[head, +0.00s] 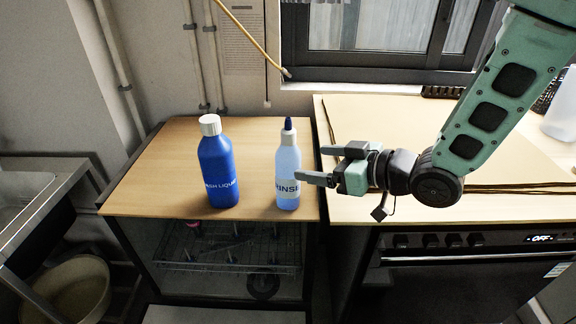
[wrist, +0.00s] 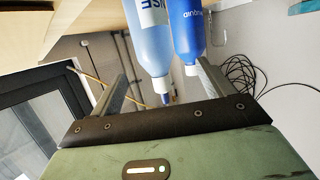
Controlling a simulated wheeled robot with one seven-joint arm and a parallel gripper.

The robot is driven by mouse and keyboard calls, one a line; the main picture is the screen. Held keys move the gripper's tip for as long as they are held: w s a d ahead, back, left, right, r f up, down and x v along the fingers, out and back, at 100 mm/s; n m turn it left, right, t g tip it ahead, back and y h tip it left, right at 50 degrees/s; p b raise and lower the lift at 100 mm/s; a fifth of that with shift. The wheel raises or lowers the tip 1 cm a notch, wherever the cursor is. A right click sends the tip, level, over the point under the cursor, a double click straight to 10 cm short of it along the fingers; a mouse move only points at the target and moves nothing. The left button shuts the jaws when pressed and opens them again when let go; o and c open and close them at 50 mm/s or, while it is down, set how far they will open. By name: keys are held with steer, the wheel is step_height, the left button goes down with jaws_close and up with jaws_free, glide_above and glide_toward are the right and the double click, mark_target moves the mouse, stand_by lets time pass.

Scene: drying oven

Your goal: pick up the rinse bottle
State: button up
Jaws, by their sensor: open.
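The rinse bottle (head: 288,165) is pale blue with a dark blue pointed cap and stands upright near the right end of the wooden top. My gripper (head: 309,163) is level with it, just to its right, with open fingers pointing left. The near finger's tip overlaps the bottle's label in the head view; I cannot tell whether they touch. In the wrist view, the rinse bottle (wrist: 150,38) appears between the two finger lines, upside down, with its base cut off by the frame edge.
An oven (head: 460,270) sits under the right counter. A yellow hose (head: 250,38) hangs behind.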

mark_target(299, 157)
steer(key=x, duration=0.3)
steer(key=shift+w+a, duration=0.15)
steer(key=shift+a, duration=0.05)
steer(key=shift+w+d+p+x, duration=0.15)
steer(key=shift+p+x, duration=0.4)
steer(key=shift+x, duration=0.8)
steer(key=shift+w+d+p+x, duration=0.1)
steer(key=shift+p+x, duration=0.45)
steer(key=shift+x, duration=0.85)
steer(key=c, duration=1.3)
